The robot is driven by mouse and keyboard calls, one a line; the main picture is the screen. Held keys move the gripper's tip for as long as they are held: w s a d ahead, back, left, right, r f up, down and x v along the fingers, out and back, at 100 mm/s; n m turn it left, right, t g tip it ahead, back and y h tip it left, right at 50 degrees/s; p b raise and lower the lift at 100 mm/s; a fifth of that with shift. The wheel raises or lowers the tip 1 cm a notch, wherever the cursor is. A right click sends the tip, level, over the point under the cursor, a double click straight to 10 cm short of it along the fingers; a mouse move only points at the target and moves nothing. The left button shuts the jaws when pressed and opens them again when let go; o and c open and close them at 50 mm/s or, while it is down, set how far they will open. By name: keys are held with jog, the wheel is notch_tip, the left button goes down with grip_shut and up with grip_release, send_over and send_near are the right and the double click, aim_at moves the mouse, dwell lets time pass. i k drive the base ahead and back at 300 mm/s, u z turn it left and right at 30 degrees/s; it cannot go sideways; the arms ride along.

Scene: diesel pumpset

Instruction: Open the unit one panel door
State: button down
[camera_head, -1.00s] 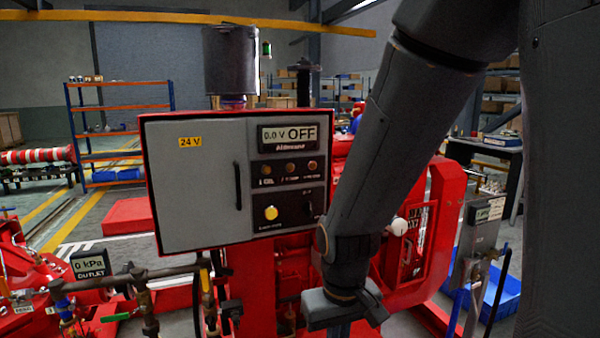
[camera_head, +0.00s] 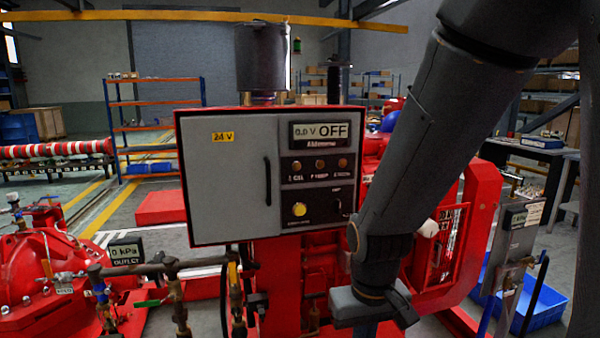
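The unit one panel is a grey box in a red frame at the centre of the head view. Its grey door (camera_head: 225,185) is flush in the frame and looks closed, with a yellow 24 V label. A black vertical handle (camera_head: 267,181) is on the door's right side. Right of it are a display (camera_head: 319,131) reading 0.0 V OFF, several small knobs and a yellow button (camera_head: 299,209). My arm hangs down right of the panel. My gripper (camera_head: 366,325) is at the bottom edge, below and right of the panel, apart from the handle; its fingers are mostly cut off.
Pipes and valves (camera_head: 172,282) stand below and left of the panel. A red pump (camera_head: 50,270) with an outlet display (camera_head: 126,253) is at left. Red machinery (camera_head: 475,235) stands behind my arm. A blue bin (camera_head: 540,308) and grey post are at right.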

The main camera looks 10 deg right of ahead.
aim_at(231, 163)
jog(key=k, duration=0.65)
jog(key=u, duration=0.6)
jog(key=i, duration=1.1)
jog(key=z, duration=0.45)
